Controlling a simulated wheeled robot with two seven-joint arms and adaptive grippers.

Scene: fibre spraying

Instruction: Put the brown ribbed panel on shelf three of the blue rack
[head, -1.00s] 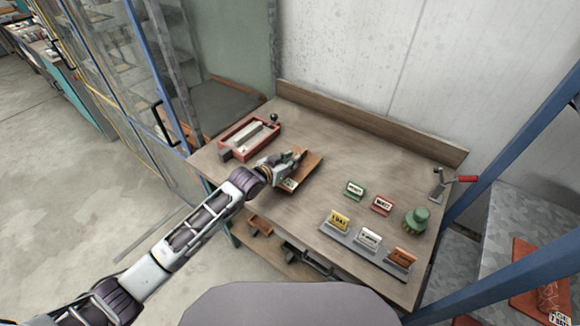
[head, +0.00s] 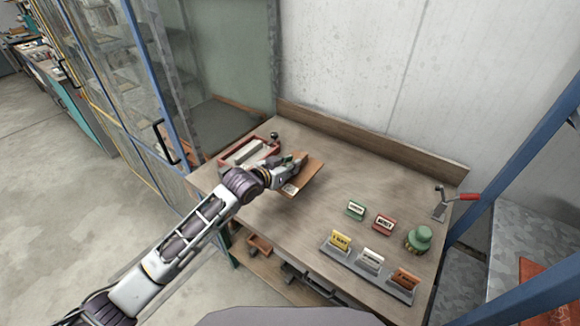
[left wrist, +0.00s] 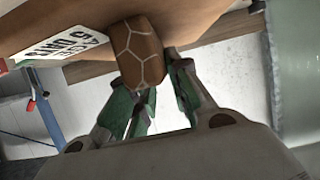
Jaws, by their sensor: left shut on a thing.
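My left gripper (head: 287,167) is shut on a brown panel (head: 305,178) at the left part of the workbench. The panel looks tilted, and its height over the bench is hard to tell. In the left wrist view the green-padded fingers (left wrist: 150,105) close around a brown block with pale hexagon lines, against the panel's underside (left wrist: 205,20). A white label (left wrist: 65,48) with black print is on the panel. Ribs are not clear in either view. The blue rack (head: 524,150) stands at the right, partly cut off, with grey metal shelves (head: 515,215). My right gripper is out of view.
A reddish-orange panel (head: 540,285) lies on the rack. A blue-framed glazed cabinet (head: 140,90) stands left.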

